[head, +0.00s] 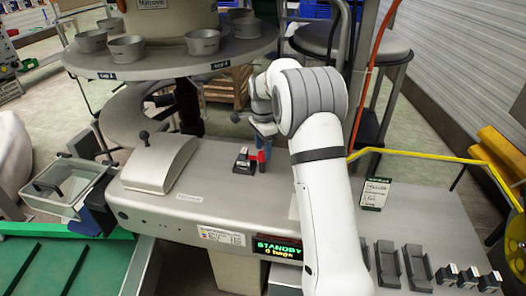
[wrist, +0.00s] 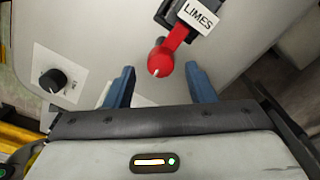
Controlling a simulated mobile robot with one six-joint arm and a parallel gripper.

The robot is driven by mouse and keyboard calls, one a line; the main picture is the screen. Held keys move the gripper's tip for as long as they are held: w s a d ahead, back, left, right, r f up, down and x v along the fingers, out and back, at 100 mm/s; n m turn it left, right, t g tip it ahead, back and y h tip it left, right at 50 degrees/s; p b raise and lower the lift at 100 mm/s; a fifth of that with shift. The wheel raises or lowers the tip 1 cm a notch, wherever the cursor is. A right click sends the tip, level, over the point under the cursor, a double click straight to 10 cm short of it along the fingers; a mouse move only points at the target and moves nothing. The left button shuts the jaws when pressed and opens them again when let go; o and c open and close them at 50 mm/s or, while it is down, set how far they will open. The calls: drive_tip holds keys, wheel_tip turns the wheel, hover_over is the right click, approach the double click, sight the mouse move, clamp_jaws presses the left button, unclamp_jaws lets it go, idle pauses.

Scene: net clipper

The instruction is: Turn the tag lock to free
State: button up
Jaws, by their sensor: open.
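The tag lock, a red lever with a round red knob (wrist: 161,61), shows in the wrist view. Its arm runs up to a black holder with a white label reading LIMES (wrist: 198,14). In the head view the red lever (head: 262,157) stands beside the black and grey tag holder (head: 244,161) on the machine's top. My gripper (wrist: 160,80) is open, with one blue finger on each side of the line to the knob. The knob lies between and slightly beyond the fingertips, and I see no contact. In the head view my gripper (head: 263,135) is just above the lever.
A black dial (wrist: 52,81) sits left of my gripper in the wrist view. On the grey machine (head: 215,185) are a sloped cover with a black-knobbed lever (head: 160,160) and a STANDBY display (head: 278,247). A round table with metal cups (head: 127,48) stands behind.

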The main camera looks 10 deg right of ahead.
drive_tip(key=shift+f, duration=1.1)
